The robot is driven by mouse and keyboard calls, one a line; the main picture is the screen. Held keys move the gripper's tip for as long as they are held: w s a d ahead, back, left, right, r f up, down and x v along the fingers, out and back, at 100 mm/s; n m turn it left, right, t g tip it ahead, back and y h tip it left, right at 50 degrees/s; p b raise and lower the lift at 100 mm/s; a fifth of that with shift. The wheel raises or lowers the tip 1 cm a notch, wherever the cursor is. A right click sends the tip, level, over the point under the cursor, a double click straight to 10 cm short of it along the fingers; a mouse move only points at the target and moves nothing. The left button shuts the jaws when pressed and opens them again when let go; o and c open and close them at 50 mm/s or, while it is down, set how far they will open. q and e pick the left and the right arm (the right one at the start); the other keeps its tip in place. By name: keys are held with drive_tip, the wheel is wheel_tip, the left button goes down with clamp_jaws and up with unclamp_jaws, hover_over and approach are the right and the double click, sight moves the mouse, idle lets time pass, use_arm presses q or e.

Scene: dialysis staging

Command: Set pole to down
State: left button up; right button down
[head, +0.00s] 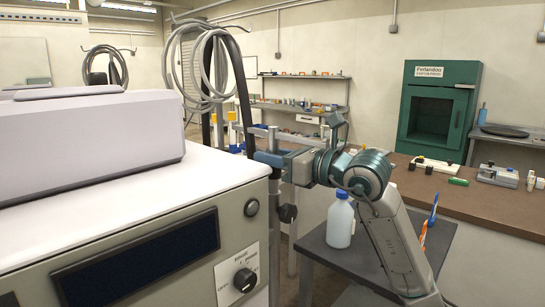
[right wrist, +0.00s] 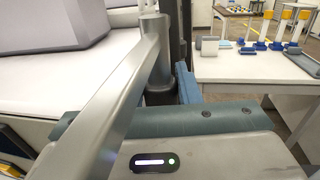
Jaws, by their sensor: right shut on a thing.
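A grey metal pole (head: 273,138) stands upright at the right rear corner of the white machine (head: 150,215). My right gripper (head: 268,158) reaches it from the right and is shut on it, blue finger pads around it. In the right wrist view the pole (right wrist: 155,48) rises between the blue pads (right wrist: 187,90), with a dark collar at its lower part. The pole's lower part is partly hidden by the gripper. My left gripper is not in view.
Grey coiled hoses (head: 205,70) hang behind. A white bottle (head: 340,222) stands on a dark side table (head: 350,262). A brown bench (head: 480,200) and a green cabinet (head: 438,105) are at the right.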

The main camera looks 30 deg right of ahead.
drive_tip(key=shift+f, duration=0.35)
drive_tip(key=c, duration=1.1)
unclamp_jaws()
drive_tip(key=shift+r, duration=0.1)
drive_tip(key=shift+r, duration=0.1)
